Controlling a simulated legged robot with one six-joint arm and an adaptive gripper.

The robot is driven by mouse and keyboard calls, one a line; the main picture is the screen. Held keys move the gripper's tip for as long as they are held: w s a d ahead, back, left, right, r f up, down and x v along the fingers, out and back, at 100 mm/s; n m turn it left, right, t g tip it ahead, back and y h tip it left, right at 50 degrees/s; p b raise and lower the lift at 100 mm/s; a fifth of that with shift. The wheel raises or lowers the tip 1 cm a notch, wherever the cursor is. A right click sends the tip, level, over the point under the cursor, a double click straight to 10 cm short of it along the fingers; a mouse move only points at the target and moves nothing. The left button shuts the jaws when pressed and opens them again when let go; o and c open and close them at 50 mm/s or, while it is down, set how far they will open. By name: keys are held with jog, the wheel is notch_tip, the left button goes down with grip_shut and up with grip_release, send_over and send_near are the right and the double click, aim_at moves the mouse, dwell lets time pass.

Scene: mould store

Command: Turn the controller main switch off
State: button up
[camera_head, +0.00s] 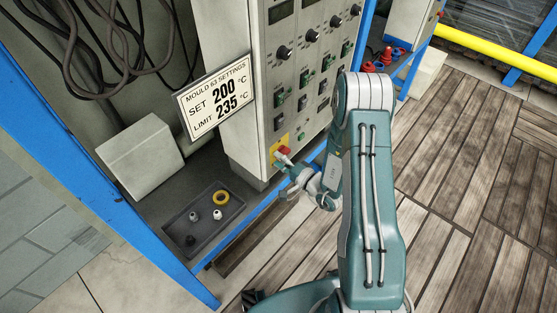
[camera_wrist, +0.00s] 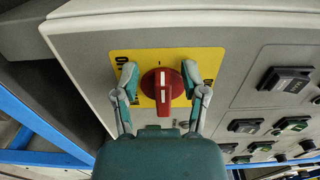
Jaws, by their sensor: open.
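The controller main switch (camera_wrist: 162,86) is a round red rotary knob on a yellow plate (camera_wrist: 123,58) low on the controller's front panel. Its grip bar stands upright in the wrist view; the plate lettering is partly covered and hard to read. In the head view the red switch (camera_head: 283,151) shows just beyond my gripper (camera_head: 291,181). In the wrist view my gripper (camera_wrist: 160,82) is open, with one finger on each side of the knob. A gap shows between each finger and the grip bar; contact with the knob's rim cannot be told.
The grey controller cabinet (camera_head: 229,95) carries several other knobs and switches above and right. A dark tray (camera_head: 205,237) with small parts and a yellow ring lies left below. Blue frame posts (camera_head: 75,150) flank the left.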

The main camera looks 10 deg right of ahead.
jog(key=v, duration=1.2)
jog(key=shift+w, duration=0.1)
jog(key=s+a+r+n+g+y, duration=0.1)
jog(key=s+a+r+n+g, duration=0.3)
jog(key=a+r+n+g, duration=0.25)
jog(key=s+a+r+n+g+y, duration=0.1)
jog(key=s+a+r+n+g, duration=0.3)
jog(key=r+g, duration=0.5)
jog(key=s+d+r+t+h, duration=0.3)
jog(key=s+r+h, duration=0.1)
jog(key=r+h, duration=0.2)
jog(key=s+d+r+t+h, duration=0.2)
jog(key=s+r+t+h, duration=0.1)
jog(key=r+h, duration=0.3)
notch_tip(320, 180, up, 3)
jog(key=shift+s+d+f+h, duration=0.2)
jog(key=shift+s+d+h, duration=0.15)
jog(key=shift+s, duration=0.55)
jog(key=shift+t, duration=0.25)
